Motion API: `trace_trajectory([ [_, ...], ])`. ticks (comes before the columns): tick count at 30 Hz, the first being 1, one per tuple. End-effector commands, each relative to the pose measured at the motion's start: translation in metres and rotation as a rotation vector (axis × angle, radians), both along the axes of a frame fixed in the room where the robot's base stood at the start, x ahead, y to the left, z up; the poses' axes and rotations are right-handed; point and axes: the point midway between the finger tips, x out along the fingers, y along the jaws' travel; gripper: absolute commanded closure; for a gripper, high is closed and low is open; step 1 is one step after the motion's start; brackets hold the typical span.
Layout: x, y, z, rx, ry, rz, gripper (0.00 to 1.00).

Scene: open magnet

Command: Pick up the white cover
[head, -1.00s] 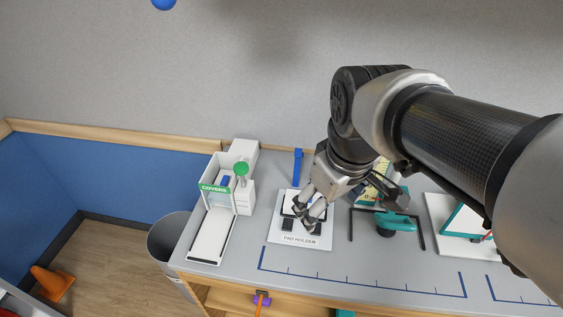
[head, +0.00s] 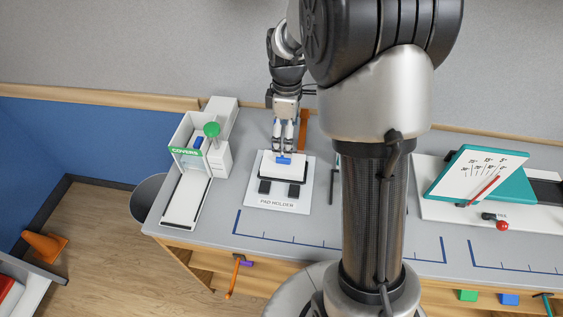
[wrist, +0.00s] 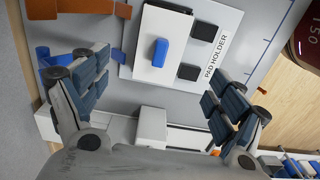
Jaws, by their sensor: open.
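A flat white cover (head: 268,164) with a blue grip block lies on the white pad holder (head: 293,205) on the bench. In the wrist view the white cover (wrist: 150,75) lies flat, its blue block near the middle. My gripper (head: 284,151) is above the far side of the cover and points down at it. In the wrist view my gripper (wrist: 160,88) is open and empty, with its two fingers wide apart. The head view does not show clearly whether the fingertips touch the cover.
The COVERS dispenser (head: 186,153), with a green knob (head: 212,129), stands left of the pad holder. An orange upright piece (head: 303,130) stands behind. A teal-edged board (head: 478,175) is at the right. My arm hides the bench middle.

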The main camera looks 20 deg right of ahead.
Motion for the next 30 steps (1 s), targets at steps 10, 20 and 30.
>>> trace_trajectory([
  [10, 0.000, 0.001, -0.056, 0.001, 0.001, -0.001, 0.12],
  [20, 0.001, 0.006, -0.085, 0.000, 0.002, 0.000, 0.12],
  [30, 0.002, 0.007, -0.109, 0.000, 0.000, -0.001, 0.12],
])
